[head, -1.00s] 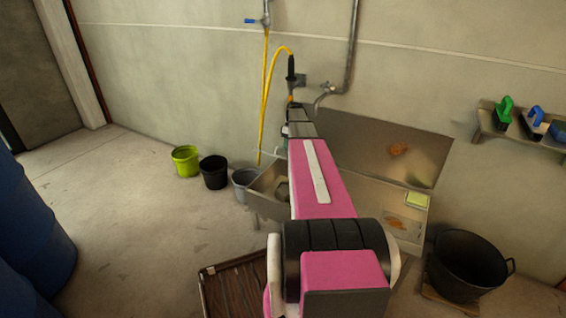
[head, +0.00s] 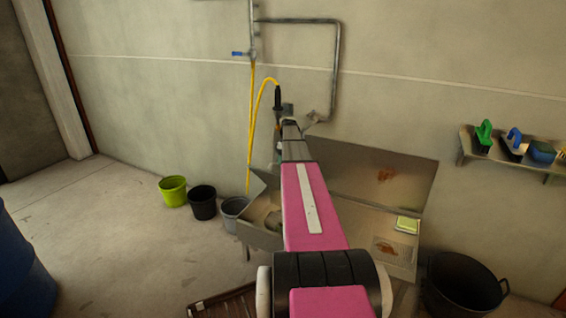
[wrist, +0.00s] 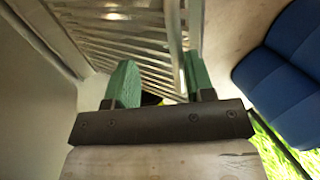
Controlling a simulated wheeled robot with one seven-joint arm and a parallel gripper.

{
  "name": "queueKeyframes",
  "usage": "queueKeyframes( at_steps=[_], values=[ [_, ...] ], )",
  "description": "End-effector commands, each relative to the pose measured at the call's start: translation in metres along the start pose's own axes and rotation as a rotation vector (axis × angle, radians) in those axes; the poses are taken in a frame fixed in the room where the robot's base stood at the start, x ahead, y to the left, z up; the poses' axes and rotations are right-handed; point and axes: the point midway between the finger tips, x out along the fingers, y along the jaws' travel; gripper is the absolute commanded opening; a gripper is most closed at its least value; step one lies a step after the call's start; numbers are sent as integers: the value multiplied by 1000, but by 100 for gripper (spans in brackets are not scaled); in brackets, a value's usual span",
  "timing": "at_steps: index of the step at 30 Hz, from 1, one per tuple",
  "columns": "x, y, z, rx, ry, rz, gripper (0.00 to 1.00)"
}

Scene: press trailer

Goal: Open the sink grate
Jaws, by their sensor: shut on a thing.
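The steel sink (head: 262,235) stands against the wall, partly behind my pink arm in the head view. The grate (wrist: 110,30), a metal frame with parallel bars, fills the top middle of the wrist view and looks tilted there. My gripper (wrist: 162,82), with green finger pads, is shut on the edge of the grate, whose upright edge bar runs down toward the right finger. The exact contact is hard to see. In the head view my arm hides the grate and most of the sink's right side.
A yellow hose (head: 251,120) hangs by the tap, left of my arm. Lime (head: 173,192), black (head: 203,203) and grey (head: 234,212) buckets stand left of the sink. A steel counter (head: 370,225) and a black tub (head: 462,287) are to the right.

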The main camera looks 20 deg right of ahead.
Motion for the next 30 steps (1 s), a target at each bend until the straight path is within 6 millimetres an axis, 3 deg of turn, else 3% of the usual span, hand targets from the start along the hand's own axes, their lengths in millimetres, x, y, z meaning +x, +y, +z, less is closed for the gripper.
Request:
queueKeyframes(
  at_steps=[1,3,15,23,30],
  values=[
    [3,12,1,8,-4,20,43],
    [3,12,1,8,-4,20,47],
    [2,8,1,7,-4,22,39],
    [1,8,1,6,-4,22,38],
    [-21,-2,1,5,-2,19,38]
  ],
)
